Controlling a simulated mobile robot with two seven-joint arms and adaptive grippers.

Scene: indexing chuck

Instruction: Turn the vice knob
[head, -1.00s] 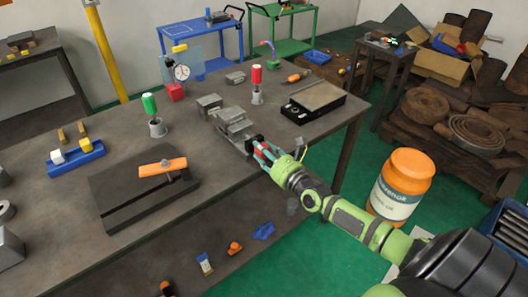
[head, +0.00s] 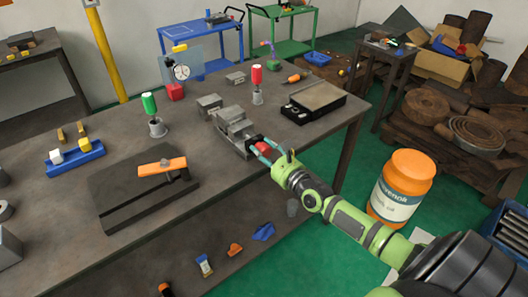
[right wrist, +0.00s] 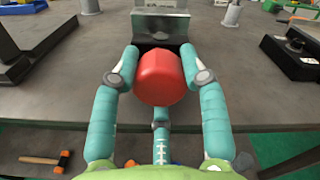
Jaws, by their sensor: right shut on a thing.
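The grey metal vice (head: 235,127) stands near the front edge of the workbench, and its body also shows at the top of the right wrist view (right wrist: 160,21). Its red rounded knob (head: 263,147) faces the front edge. In the right wrist view the knob (right wrist: 161,78) sits between the two teal fingers. My right gripper (head: 267,151) is shut on the knob, one finger on each side, with its arm reaching in from the lower right. The vice screw behind the knob is mostly hidden. My left gripper is not in view.
On the workbench (head: 60,205), a black box with a beige top (head: 316,97) stands right of the vice. Red-topped (head: 257,84) and green-topped (head: 152,113) tools stand behind and left of it. A dark plate with an orange handle (head: 163,166) lies front left. An orange jar (head: 402,186) stands near my right arm.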

